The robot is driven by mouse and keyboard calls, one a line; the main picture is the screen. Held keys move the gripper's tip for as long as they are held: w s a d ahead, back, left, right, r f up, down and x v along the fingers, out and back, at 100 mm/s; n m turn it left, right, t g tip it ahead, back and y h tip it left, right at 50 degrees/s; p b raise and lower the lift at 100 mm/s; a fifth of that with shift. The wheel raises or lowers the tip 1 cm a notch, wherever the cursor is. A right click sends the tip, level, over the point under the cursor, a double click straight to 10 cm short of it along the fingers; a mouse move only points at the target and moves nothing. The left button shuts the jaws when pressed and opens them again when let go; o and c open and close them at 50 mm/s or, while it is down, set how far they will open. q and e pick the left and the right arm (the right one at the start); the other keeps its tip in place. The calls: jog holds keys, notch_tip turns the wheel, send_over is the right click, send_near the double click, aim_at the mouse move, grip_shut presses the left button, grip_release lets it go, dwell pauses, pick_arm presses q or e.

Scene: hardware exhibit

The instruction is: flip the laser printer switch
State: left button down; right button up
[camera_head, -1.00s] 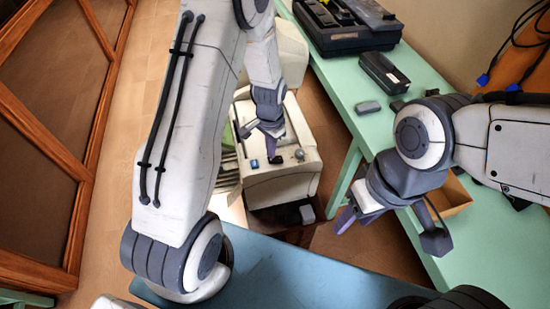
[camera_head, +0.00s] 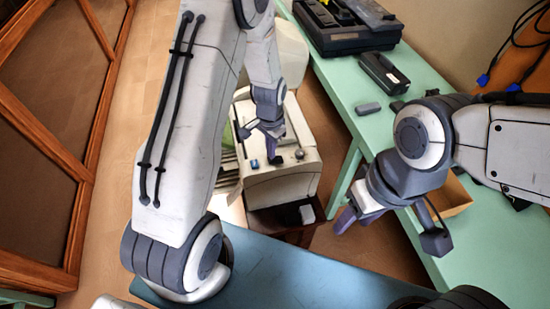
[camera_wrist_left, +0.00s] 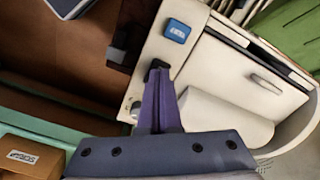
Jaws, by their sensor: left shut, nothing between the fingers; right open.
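The laser printer (camera_head: 283,182) is a cream machine standing low beyond the blue surface; its top also fills much of the left wrist view (camera_wrist_left: 205,75). A small black switch (camera_wrist_left: 157,65) sits on its top panel, near a blue button (camera_wrist_left: 177,30). My left gripper (camera_head: 271,152) is shut and empty, pointing down at the panel. In the left wrist view its purple fingertips (camera_wrist_left: 158,76) are right at the black switch and partly cover it; I cannot tell whether they touch or which way it is set. My right gripper (camera_head: 347,217) is open and empty, away from the printer.
A green table (camera_head: 350,88) runs along the right, carrying a black device (camera_head: 345,28), a dark box (camera_head: 384,72) and a small grey block (camera_head: 368,108). A blue surface (camera_head: 285,278) lies in front. Wooden panels (camera_head: 45,140) line the left, with open floor beside them.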

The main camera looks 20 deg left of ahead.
pick_arm(q)
jog(key=shift+f+b, duration=0.7)
jog(key=shift+f, duration=0.25)
dwell(0.8)
notch_tip(320, 180, up, 7)
jog(key=p, duration=0.6)
dwell(0.3)
dwell(0.4)
